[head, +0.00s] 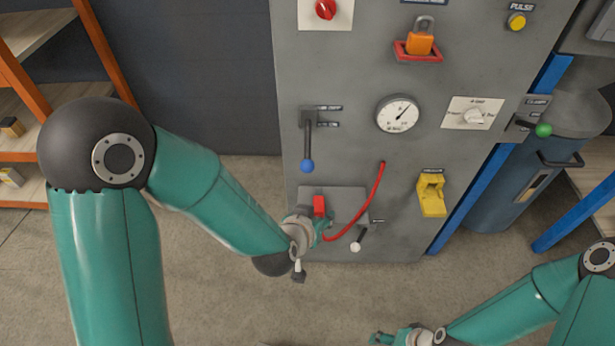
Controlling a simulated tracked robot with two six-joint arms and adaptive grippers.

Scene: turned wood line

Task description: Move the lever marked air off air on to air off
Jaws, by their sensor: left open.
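The lever with a blue knob (307,165) is on the left side of the grey panel (350,60). Its dark arm hangs straight down from a pivot beside two small dark labels (328,108), which are too small to read surely. My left gripper (326,224) is open in front of the panel's lower part, below and right of the blue knob and apart from it. My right gripper (383,339) is low at the bottom edge, partly cut off, away from the panel.
A gauge (398,115), yellow device (432,195) and green-knobbed lever (542,130) are further right. Orange shelves (20,157) stand left.

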